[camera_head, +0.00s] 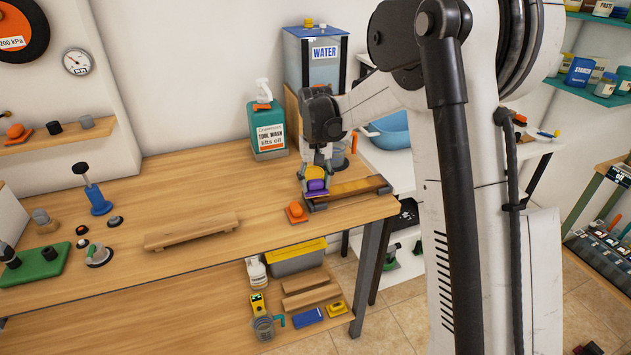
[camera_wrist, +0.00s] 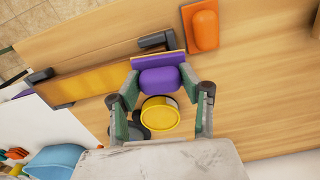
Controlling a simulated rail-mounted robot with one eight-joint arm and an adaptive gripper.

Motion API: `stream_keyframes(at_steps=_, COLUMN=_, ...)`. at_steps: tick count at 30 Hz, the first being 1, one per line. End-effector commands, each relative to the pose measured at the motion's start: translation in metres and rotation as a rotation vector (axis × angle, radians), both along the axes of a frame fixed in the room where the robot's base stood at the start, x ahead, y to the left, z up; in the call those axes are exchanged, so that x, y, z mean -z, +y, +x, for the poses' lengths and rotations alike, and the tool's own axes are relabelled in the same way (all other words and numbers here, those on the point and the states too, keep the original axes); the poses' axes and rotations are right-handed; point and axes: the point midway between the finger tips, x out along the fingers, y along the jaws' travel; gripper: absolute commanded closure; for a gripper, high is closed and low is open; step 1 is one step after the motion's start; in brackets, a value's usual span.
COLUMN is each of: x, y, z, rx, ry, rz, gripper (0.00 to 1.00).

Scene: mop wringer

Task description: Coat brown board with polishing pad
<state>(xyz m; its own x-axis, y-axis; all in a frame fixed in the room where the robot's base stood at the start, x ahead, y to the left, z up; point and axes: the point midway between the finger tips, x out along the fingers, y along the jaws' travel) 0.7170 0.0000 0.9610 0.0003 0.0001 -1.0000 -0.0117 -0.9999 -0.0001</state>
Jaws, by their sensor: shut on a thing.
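My gripper (camera_wrist: 160,76) is shut on a purple polishing pad (camera_wrist: 158,82), with one finger on each side of its rounded grip. The pad also shows in the head view (camera_head: 317,186), low over the right end of the workbench. The brown board (camera_wrist: 95,82) lies beside the pad in the wrist view, between dark end clamps (camera_wrist: 157,40). In the head view the board (camera_head: 358,187) extends right from the gripper. The pad is at one end of the board; whether it touches the surface I cannot tell. The gripper partly hides that end.
A round yellow-topped tin (camera_wrist: 160,113) stands close to the pad, between the fingers in the wrist picture. An orange block (camera_head: 296,212) lies nearby. A wooden rack (camera_head: 191,231) and a green spray bottle (camera_head: 268,130) stand left. The bench's right edge is close to the board.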

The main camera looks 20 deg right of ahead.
Motion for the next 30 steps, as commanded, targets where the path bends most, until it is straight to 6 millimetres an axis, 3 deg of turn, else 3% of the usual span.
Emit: stream_keyframes(at_steps=30, x=0.0047, y=0.0, z=0.0001, rx=0.0, ry=0.0, rz=0.0, gripper=0.9)
